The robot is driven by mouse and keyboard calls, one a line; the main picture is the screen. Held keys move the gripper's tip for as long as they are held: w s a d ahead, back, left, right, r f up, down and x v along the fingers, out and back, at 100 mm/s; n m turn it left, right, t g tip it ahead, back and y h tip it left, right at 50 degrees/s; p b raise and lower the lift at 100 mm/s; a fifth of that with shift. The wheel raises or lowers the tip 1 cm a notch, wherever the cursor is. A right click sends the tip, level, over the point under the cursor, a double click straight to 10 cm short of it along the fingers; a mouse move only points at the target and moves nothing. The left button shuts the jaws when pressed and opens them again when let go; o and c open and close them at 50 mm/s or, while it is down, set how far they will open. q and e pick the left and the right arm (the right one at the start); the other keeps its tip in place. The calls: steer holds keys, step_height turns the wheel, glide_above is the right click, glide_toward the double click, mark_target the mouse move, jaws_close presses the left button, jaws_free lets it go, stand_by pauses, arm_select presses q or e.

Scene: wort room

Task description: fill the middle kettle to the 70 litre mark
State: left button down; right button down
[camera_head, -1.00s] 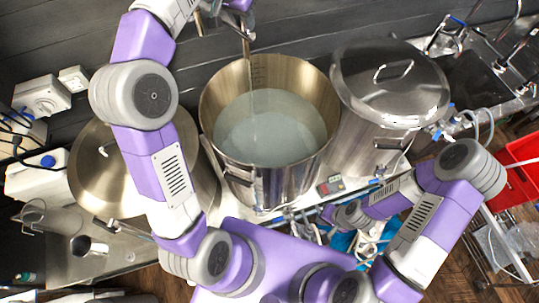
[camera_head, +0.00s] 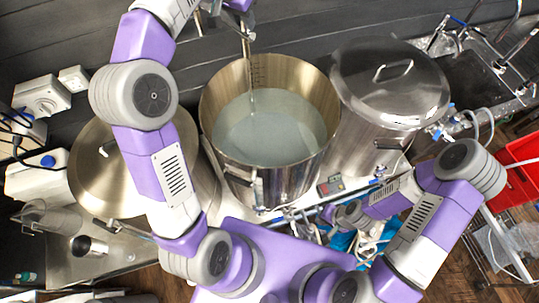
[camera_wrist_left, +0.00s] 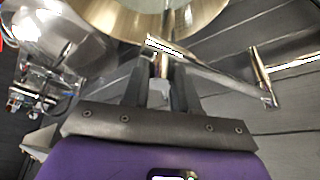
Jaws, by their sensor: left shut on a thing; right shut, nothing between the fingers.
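The middle kettle (camera_head: 206,105) stands open, with pale, slightly cloudy water (camera_head: 268,132) inside. Dark level marks (camera_head: 258,72) run down its inner back wall; their figures are too small to read. A metal spout (camera_head: 247,42) hangs over its back rim. My left gripper (camera_wrist_left: 160,82) is shut on a metal tap handle (camera_wrist_left: 162,66) behind the kettle; in the head view it is mostly cut off by the top edge. The kettle's rim (camera_wrist_left: 205,14) shows in the left wrist view. My right gripper (camera_head: 343,217) is shut and empty, low in front of the right kettle.
A lidded kettle (camera_head: 392,85) stands to the right and another lidded one (camera_head: 90,165) to the left, partly behind my left arm. A small display box (camera_head: 331,186) sits in front. A sink with taps (camera_head: 480,85) and a red crate (camera_head: 522,160) are at the right.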

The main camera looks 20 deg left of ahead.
arm_select(q)
steer(key=shift+a+r, duration=0.15)
steer(key=shift+r, duration=0.15)
steer(key=n+y, duration=0.1)
steer(key=n, duration=0.2)
steer(key=shift+n+y, duration=0.4)
steer(key=shift+n, duration=0.5)
stand_by(6.5)
